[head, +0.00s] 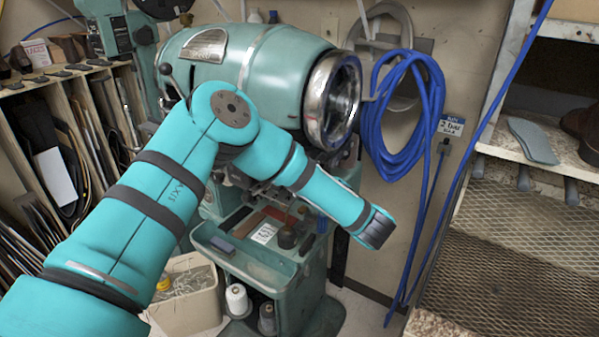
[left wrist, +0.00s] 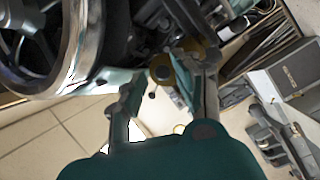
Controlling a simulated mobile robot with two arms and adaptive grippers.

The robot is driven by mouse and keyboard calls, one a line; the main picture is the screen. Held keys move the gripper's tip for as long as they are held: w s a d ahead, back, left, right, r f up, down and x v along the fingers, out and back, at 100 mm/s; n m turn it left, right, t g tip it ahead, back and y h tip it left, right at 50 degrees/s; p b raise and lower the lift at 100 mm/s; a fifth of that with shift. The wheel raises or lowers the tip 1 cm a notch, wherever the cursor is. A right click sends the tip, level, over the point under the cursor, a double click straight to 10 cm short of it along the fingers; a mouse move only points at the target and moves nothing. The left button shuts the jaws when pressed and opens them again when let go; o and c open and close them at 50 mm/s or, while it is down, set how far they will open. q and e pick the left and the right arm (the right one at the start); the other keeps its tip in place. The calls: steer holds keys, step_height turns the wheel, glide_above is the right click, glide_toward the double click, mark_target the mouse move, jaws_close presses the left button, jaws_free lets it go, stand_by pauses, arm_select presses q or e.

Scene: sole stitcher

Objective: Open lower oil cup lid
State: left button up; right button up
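My left gripper (left wrist: 158,95) is open in the left wrist view, with its two grey fingers apart and nothing held between them. Beyond the fingertips, a small brass-coloured round part (left wrist: 161,68) on the dark machine mechanism shows between them; I cannot tell for sure that it is the lower oil cup or whether its lid is shut. In the head view the green stitcher (head: 262,70) stands behind my left arm, which crosses in front of it. My left gripper cannot be made out there. My right gripper is in neither view.
The stitcher's large metal handwheel (head: 332,100) also shows close by in the left wrist view (left wrist: 82,45). A blue hose coil (head: 410,110) hangs on the wall. A bin (head: 187,310) and thread spools (head: 238,300) stand low down. A mesh shelf (head: 520,265) is at right.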

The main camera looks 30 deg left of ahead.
arm_select(q)
steer(key=shift+o, duration=0.4)
steer(key=v, duration=1.2)
